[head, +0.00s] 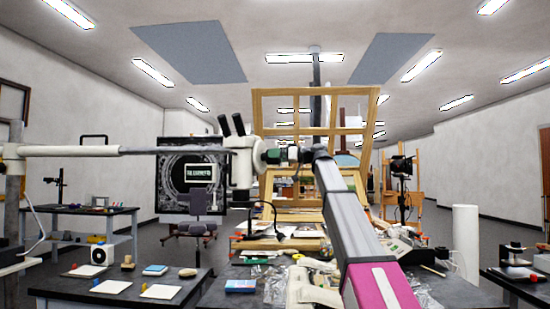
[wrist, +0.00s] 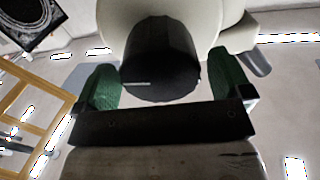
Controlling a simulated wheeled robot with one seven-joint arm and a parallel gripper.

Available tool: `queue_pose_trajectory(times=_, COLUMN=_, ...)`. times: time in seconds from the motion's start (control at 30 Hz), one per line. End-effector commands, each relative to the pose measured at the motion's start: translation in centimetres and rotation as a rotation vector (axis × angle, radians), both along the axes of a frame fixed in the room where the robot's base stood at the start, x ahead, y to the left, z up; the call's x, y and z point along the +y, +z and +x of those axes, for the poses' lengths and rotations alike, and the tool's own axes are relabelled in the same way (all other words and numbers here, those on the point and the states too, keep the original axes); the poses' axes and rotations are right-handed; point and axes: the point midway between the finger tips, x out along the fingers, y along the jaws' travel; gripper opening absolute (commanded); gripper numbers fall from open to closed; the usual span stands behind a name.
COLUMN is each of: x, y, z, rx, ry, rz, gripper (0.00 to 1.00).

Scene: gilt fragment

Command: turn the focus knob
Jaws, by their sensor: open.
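The microscope (head: 241,165) hangs from a long horizontal boom, its black eyepieces tilted up to the left. In the wrist view the focus knob (wrist: 160,62) is a dark, ribbed cylinder sticking out of the cream microscope body (wrist: 118,28). My gripper (wrist: 165,80) is open, with one green finger on each side of the knob. A gap shows between the knob and the left finger; the right finger is very close, and I cannot tell whether it touches. In the head view my gripper (head: 273,156) is at the microscope's right side, and the knob is mostly hidden there.
The boom (head: 65,151) runs in from the left at microscope height. A wooden easel frame (head: 315,92) stands behind my arm. Below are dark benches with a blue box (head: 240,286), papers and tools. A white roll (head: 466,243) stands at the right.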

Motion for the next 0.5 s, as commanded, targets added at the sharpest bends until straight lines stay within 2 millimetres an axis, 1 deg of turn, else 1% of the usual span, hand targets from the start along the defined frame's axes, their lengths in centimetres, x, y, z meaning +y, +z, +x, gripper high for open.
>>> queue_pose_trajectory(times=0.03, x=0.51, y=0.02, z=0.17, rx=0.0, ry=0.001, rz=0.0, gripper=0.97)
queue_pose_trajectory(times=0.13, x=1.01, y=0.01, z=0.32, rx=0.0, ry=0.0, rz=0.001, gripper=0.97)
queue_pose_trajectory(times=0.43, x=1.19, y=-0.02, z=0.36, rx=0.0, ry=0.0, rz=0.001, gripper=0.97)
queue_pose_trajectory(times=0.47, x=1.19, y=-0.02, z=0.36, rx=0.0, ry=0.0, rz=0.001, gripper=0.94)
queue_pose_trajectory(times=0.5, x=1.18, y=-0.02, z=0.36, rx=0.0, ry=0.0, rz=0.0, gripper=0.81)
